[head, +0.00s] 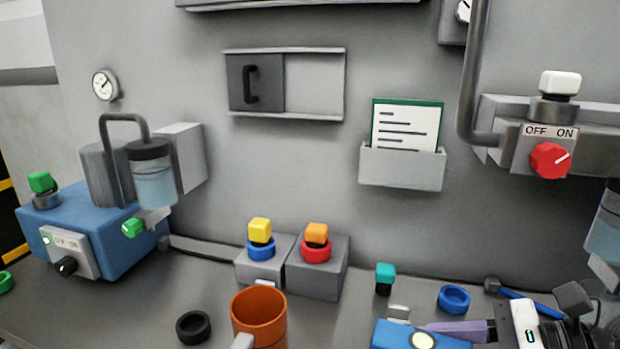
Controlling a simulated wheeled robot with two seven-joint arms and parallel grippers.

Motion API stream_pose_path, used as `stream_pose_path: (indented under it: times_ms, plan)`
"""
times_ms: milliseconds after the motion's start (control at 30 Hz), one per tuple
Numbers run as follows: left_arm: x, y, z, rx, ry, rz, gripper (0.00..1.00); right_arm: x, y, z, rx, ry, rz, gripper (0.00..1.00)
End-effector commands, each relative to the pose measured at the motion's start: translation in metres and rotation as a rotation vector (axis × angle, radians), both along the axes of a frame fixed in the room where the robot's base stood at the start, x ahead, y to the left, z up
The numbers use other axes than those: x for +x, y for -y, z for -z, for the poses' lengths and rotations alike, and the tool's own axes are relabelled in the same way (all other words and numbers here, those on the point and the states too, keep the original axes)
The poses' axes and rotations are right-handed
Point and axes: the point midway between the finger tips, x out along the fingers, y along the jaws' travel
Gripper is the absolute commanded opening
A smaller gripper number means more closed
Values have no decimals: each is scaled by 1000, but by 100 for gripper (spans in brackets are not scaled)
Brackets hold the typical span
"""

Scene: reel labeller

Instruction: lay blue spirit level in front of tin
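The blue spirit level (386,336), with a round pale yellow vial, shows at the bottom edge right of centre, partly cut off. My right gripper (399,314) comes in from the lower right. A pale fingertip shows at the level's far side and it appears shut on the level; its near finger is out of frame. The orange tin (258,308), open at the top, stands left of the level, its base cut off. A small pale piece at its front is too cropped to identify.
Grey blocks (318,280) with blue and red rings stand behind the tin. A black ring (193,327) lies left of it. A teal-topped piece (385,278), a blue ring (454,299) and a blue-handled tool (525,300) lie behind the level. A blue machine (100,250) stands left.

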Motion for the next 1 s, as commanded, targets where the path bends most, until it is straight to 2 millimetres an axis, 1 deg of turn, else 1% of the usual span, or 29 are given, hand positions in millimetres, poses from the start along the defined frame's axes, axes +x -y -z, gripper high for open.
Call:
stream_pose_path:
  times_ms: [33, 200, 300, 400, 500, 1000]
  plan:
    - [0, 0, 0, 0, 0, 0, 31, -4, 8, 7, 7, -6, 34, 2]
    - [0, 0, 0, 0, 1, 0, 31, -13, 36, 26, 3, -6, 140, 2]
    - [0, 0, 0, 0, 1, 0, 31, -17, 49, 34, 3, -3, 184, 2]
    - [0, 0, 0, 0, 1, 0, 31, -19, 56, 38, 0, -1, 206, 2]
    - [1, 0, 0, 0, 1, 0, 31, -20, 59, 40, -6, 1, 213, 2]
    - [1, 0, 0, 0, 1, 0, 31, -19, 58, 38, 3, 4, 214, 2]
